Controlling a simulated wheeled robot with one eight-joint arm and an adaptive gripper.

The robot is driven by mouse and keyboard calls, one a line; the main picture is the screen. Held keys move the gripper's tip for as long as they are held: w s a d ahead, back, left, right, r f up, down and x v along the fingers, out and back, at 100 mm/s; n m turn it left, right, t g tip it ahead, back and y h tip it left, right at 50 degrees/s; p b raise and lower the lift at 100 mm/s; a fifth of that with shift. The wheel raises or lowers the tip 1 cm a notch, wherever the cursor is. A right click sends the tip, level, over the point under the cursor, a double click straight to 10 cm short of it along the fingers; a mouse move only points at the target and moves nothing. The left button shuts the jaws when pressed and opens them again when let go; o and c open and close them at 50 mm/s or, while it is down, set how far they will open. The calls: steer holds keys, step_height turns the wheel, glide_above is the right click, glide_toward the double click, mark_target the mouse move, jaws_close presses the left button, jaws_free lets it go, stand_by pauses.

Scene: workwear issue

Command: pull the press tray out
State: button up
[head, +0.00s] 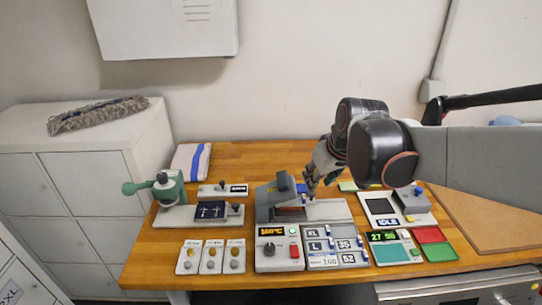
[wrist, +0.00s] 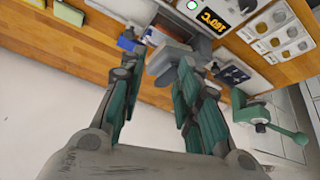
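The heat press (head: 272,203) is a grey block with a raised arm near the middle of the bench, behind a 160°C display unit (head: 278,250). A pale flat plate (head: 330,210), perhaps the press tray or its base, extends to its right. A small blue part (head: 303,188) shows beside the press; a blue part also shows left of the fingers in the wrist view (wrist: 128,43). My gripper (head: 309,188) is above the right side of the press. In the wrist view my gripper (wrist: 160,66) has its fingers apart, with grey press parts seen between and beyond them. Contact is unclear.
A green lever machine (head: 170,187) with a dark blue plate (head: 218,211) stands at left. Knob panels (head: 210,257) and a size panel (head: 335,247) line the front. An IDLE device (head: 388,210) and red and green pads (head: 440,252) are at right.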

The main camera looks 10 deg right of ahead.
steer(key=g, duration=0.1)
glide_toward(312, 193)
steer(key=b+x, duration=0.3)
steer(key=x, duration=0.5)
steer(key=shift+w+d+f, duration=0.1)
steer(key=shift+w+f, duration=0.05)
steer(key=shift+f, duration=0.05)
